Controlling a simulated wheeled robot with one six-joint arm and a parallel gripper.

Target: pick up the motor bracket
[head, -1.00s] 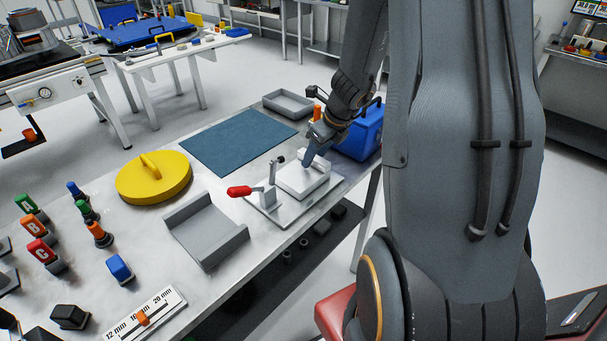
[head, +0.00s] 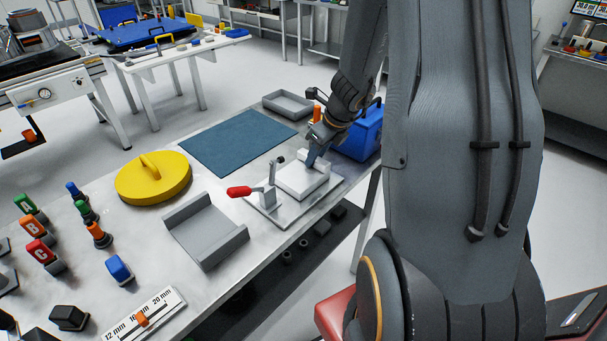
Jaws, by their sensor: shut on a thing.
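A pale, block-shaped part (head: 300,184), which I take to be the motor bracket, sits on a light fixture plate (head: 288,219) at the right end of the table. My gripper (head: 312,161) points down at the back right of this part, with its fingertips at the part's upper edge. It is shut on the part there, though the contact itself is small and partly hidden.
A grey open channel (head: 206,237), a yellow lidded disc (head: 153,178) and a blue mat (head: 238,142) lie left of the fixture. A blue box (head: 359,141) and a grey tray (head: 288,104) stand behind.

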